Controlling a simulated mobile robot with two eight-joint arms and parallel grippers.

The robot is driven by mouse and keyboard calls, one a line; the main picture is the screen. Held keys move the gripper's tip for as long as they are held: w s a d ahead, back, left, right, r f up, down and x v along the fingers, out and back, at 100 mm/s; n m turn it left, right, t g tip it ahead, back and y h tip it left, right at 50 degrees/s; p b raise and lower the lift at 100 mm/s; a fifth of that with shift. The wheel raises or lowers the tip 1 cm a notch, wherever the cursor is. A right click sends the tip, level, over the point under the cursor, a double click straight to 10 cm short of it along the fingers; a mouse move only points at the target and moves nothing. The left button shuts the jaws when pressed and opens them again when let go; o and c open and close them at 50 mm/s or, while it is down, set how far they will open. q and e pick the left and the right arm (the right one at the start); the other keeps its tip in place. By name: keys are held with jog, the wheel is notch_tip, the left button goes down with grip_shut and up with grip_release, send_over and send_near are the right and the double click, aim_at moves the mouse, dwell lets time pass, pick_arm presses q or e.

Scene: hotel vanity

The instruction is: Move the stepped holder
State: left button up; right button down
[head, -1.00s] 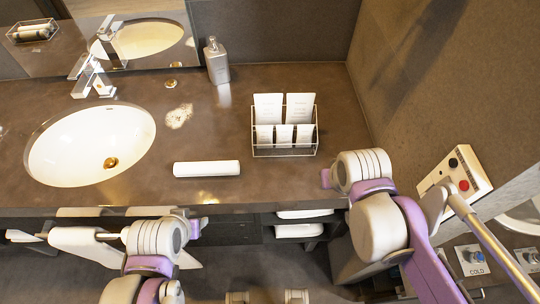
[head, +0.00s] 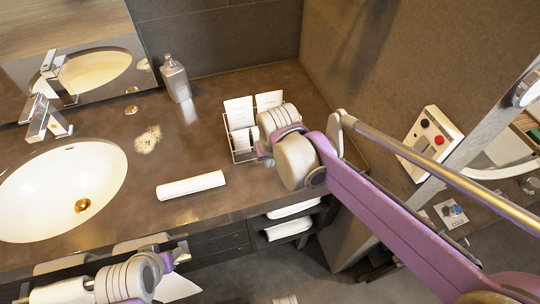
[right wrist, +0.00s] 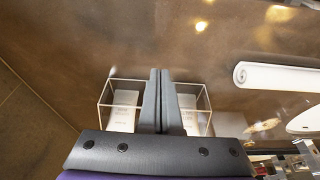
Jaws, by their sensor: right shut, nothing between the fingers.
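The stepped holder (head: 240,160), a thin wire frame with white cards in it, stands on the counter near the back wall. My right arm's wrist covers its right part in the head view. In the right wrist view, the holder (right wrist: 205,104) shows its clear frame and cards on both sides of my right gripper (right wrist: 155,74). The right gripper's two dark fingers are shut together with nothing between them, pointing at the holder's middle. I cannot tell whether they touch it. My left gripper (head: 178,254) is low at the counter's front edge; its fingers are not clear.
A rolled white towel (head: 190,186) lies left of the holder; it also shows in the right wrist view (right wrist: 276,77). A soap bottle (head: 175,79), a sink (head: 60,190) and a faucet (head: 44,119) are further left. A wall closes the right side.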

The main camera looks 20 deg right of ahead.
aim_at(268, 170)
jog(key=x, duration=0.4)
jog(key=w, duration=0.3)
jog(key=shift+w+r, duration=0.1)
jog(key=shift+w, duration=0.35)
